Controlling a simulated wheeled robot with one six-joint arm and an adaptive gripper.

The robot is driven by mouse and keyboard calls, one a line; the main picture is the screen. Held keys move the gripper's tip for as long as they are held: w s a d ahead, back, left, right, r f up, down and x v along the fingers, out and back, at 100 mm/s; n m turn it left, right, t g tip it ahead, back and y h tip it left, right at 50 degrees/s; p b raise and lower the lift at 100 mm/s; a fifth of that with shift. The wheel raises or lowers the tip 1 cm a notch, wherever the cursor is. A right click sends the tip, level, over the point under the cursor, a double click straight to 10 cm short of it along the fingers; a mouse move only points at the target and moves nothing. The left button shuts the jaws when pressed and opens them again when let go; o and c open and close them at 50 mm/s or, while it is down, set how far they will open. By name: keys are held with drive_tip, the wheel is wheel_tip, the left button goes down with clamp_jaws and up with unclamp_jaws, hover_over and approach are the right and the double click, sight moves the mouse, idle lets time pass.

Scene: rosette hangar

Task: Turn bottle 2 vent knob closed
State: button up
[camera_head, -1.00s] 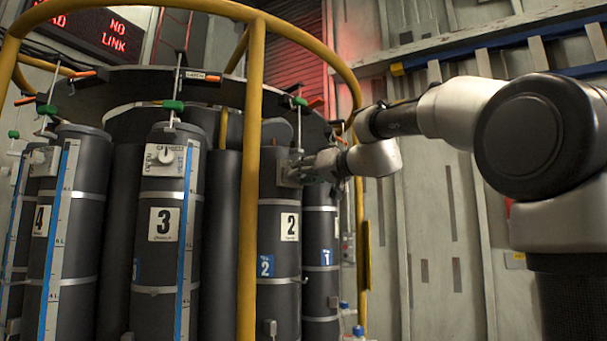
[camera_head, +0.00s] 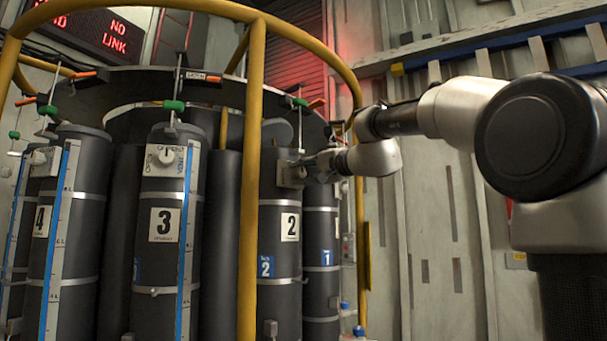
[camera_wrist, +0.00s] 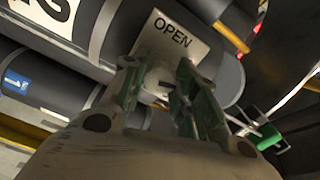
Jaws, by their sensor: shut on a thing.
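Bottle 2 (camera_head: 277,213) is a dark upright cylinder with a white "2" label, right of the yellow post. Its vent knob plate (camera_head: 290,175) is near the top, partly hidden by my gripper (camera_head: 303,170), which reaches in from the right. In the wrist view, the pale plate (camera_wrist: 172,40) reads "OPEN" and is tilted in the picture. The light knob (camera_wrist: 157,78) sits between the fingertips of my gripper (camera_wrist: 158,84), which is shut on it. The fingers hide most of the knob, so its pointing direction cannot be told.
A yellow post (camera_head: 250,190) and a curved yellow rail stand in front of the bottles. Bottle 3 (camera_head: 150,260) and bottle 4 (camera_head: 75,220) are to the left; bottle 1 (camera_head: 320,225) is just right. A green clip (camera_wrist: 268,137) hangs near the gripper.

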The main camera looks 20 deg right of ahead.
drive_tip(key=shift+m, duration=1.5)
drive_tip(key=o, duration=1)
drive_tip(key=v, duration=1.2)
